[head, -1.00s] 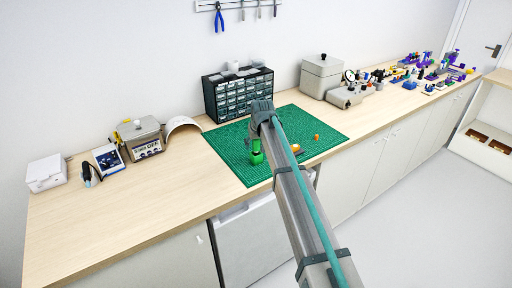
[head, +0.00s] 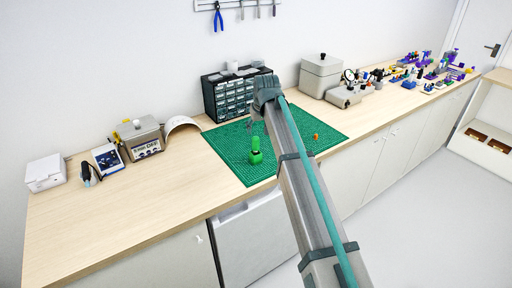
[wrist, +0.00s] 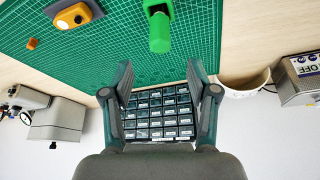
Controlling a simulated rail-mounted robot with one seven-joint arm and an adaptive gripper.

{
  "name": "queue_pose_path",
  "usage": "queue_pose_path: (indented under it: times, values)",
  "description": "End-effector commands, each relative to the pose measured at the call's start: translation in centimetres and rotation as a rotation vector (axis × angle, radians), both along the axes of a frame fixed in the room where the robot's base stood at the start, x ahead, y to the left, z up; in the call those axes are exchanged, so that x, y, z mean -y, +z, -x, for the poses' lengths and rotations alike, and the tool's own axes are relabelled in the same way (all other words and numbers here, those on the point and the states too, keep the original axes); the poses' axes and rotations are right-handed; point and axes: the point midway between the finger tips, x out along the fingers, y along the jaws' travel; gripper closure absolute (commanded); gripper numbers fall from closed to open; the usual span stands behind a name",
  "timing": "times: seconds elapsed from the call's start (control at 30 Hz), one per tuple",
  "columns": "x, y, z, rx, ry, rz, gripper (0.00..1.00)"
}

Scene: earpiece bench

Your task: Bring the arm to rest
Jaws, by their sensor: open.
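My gripper (wrist: 161,82) is open in the wrist view, with nothing between its two fingers. In the head view my arm reaches over the bench, its end above the green cutting mat (head: 222,145); the fingers are mostly hidden there. A green bottle-like object (head: 255,152) stands on the mat, apart from my gripper. It also shows in the wrist view (wrist: 159,32), beyond the fingertips. A small orange piece (head: 316,136) lies on the mat's right side. An orange block with a white dome (wrist: 76,15) shows in the wrist view; my arm hides it in the head view.
A dark drawer cabinet (head: 229,98) stands behind the mat, and shows between my fingers in the wrist view. A grey box (head: 320,76) and a dial gauge stand stand to the right. A grey bath (head: 140,137) stands to the left. The bench's front left is clear.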

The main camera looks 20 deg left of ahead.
Motion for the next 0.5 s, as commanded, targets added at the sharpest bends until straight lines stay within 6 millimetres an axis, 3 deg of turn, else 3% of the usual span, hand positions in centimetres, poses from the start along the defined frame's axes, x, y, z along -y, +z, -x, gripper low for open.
queue_pose_path:
  times: [0.17, 0.27, 0.37, 0.5]
  values:
    - [0.2, 0.7, 0.3, 0.0, 0.0, 0.0, 0.41]
    - [1.4, -0.3, 0.3, -0.007, -0.013, 0.004, 0.41]
    - [3.9, -2.8, 0.5, -0.022, -0.039, 0.014, 0.41]
    - [10.0, -8.3, 1.2, -0.057, -0.106, 0.033, 0.41]
